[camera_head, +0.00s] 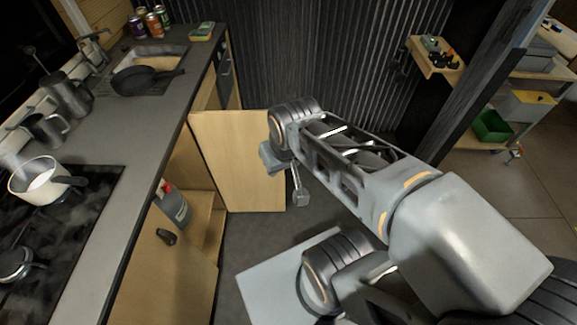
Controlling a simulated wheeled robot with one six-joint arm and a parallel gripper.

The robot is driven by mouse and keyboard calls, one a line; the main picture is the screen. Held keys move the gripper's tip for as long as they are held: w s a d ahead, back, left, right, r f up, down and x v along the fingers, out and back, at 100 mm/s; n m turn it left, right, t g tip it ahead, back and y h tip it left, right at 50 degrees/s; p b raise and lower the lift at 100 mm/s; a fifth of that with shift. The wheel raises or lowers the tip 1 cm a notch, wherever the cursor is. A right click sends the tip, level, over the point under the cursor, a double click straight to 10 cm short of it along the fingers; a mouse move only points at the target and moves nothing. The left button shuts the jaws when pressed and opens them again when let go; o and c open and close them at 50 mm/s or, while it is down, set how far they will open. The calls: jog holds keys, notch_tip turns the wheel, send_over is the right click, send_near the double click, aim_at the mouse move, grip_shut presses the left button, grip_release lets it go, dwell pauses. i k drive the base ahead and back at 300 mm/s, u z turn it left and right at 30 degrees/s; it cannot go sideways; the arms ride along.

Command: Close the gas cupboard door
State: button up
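The gas cupboard door (238,165) is a pale wooden panel under the counter. It stands wide open, sticking out to the right from the cabinet front. A grey bottle with a red top (173,205) stands inside the open cupboard. My gripper (299,194) is at the door's free right edge and hangs downward. My wrist covers the door's upper right corner. I see one finger-like part; the rest is hidden by the wrist. I cannot tell whether it touches the door or how far it is open.
The grey counter (150,130) runs along the left with a hob, a pot (45,182), a sink and a black pan (140,79). A cabinet door with a dark handle (166,237) is nearer. Floor is clear beyond my arm. A small wall shelf (440,66) is at the right.

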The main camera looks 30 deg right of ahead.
aim_at(228, 141)
jog(key=z, duration=1.35)
jog(key=i, duration=3.15)
jog(key=u, duration=4.6)
jog(key=k, duration=0.2)
jog(key=u, duration=0.4)
